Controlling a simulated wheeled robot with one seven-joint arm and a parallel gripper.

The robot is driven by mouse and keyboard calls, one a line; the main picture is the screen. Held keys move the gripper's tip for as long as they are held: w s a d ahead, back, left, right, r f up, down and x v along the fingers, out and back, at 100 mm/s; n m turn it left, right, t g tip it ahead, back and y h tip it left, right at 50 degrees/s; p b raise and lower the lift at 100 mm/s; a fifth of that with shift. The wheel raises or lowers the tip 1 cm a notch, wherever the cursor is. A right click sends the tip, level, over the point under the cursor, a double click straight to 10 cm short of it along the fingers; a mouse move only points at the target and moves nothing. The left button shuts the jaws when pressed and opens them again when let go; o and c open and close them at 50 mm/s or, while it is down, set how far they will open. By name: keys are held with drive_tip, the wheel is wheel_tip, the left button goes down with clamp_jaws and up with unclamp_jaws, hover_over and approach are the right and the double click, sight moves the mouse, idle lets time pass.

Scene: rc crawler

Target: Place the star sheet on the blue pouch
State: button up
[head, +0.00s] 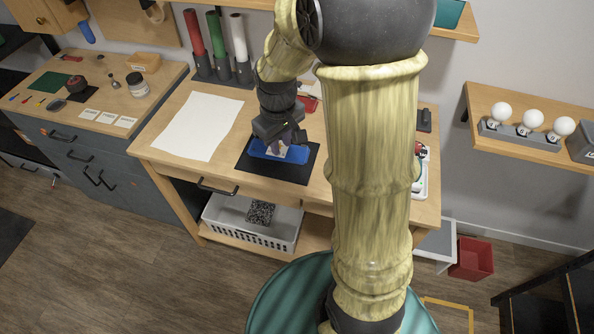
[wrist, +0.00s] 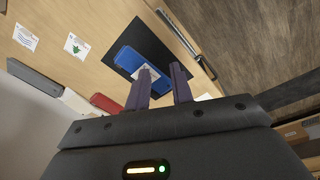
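The blue pouch (head: 297,154) lies on a black mat (head: 290,171) on the wooden table; the pouch also shows in the wrist view (wrist: 125,66). A small pale sheet (head: 277,149) shows at the pouch below my gripper (head: 285,142). In the wrist view, a pale patch (wrist: 154,72) shows beside the left fingertip. Its print is too small to read as a star, and I cannot tell whether it rests flat on the pouch. My gripper (wrist: 162,68) has its fingers apart, with black mat visible between them. It is low over the pouch.
Two white printed sheets, one with a green figure (wrist: 76,46) and one with a reddish mark (wrist: 25,37), lie elsewhere on the table. A large blank sheet (head: 198,125) lies left of the mat. Red, green and white rolls (head: 216,35) stand behind.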

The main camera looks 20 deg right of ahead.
drive_tip(key=s+m+t, duration=0.1)
drive_tip(key=s+m, duration=0.3)
drive_tip(key=s, duration=0.6)
drive_tip(key=shift+s+d+f+m, duration=0.2)
drive_tip(key=shift+d+f+m, duration=0.1)
drive_tip(key=shift+m, duration=0.1)
